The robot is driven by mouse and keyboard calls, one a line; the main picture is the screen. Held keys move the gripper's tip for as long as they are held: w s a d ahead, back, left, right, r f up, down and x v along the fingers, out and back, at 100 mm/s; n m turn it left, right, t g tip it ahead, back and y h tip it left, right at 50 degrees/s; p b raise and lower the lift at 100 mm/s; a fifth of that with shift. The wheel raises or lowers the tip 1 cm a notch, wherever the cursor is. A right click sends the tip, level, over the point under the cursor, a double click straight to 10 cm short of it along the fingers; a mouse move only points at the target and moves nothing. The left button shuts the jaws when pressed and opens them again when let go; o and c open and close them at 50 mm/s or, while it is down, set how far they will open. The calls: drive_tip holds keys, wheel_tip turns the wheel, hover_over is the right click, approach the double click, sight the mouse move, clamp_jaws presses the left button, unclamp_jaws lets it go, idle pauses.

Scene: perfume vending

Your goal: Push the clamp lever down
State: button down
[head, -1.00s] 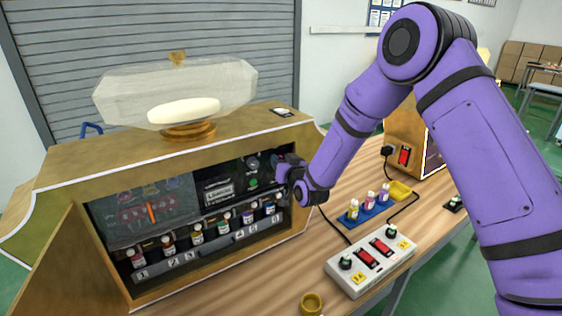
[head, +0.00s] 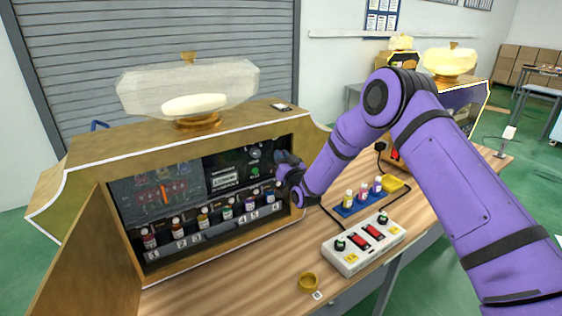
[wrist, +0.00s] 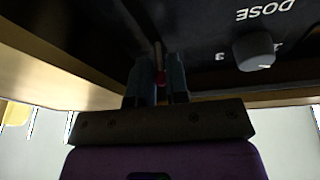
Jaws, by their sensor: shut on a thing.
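The clamp lever (wrist: 158,49) shows in the wrist view as a thin metal rod with a red part, between the two fingers of my gripper (wrist: 159,72). My gripper is shut on it. Dark panel surface lies behind the lever. In the head view my gripper (head: 282,165) reaches into the right end of the dark opening of the gold perfume machine (head: 85,158). The lever is hidden there behind my gripper and wrist, so I cannot tell its angle.
A grey knob (wrist: 254,50) marked DOSE sits close by on the panel. Several bottles (head: 203,217) stand along the machine's lower shelf.

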drive_tip(key=shift+f+m+t+y, duration=0.25)
drive_tip(key=shift+f+t+y, duration=0.15)
drive_tip(key=shift+f+t, duration=0.5)
drive_tip(key=shift+f+m+t+y, duration=0.25)
drive_tip(key=shift+f+t+y, duration=0.2)
drive_tip(key=shift+t, duration=0.75)
drive_tip(key=c, duration=1.2)
unclamp_jaws()
drive_tip(key=shift+c, duration=0.2)
drive_tip(key=v, duration=1.1)
drive_tip(key=shift+w, duration=0.1)
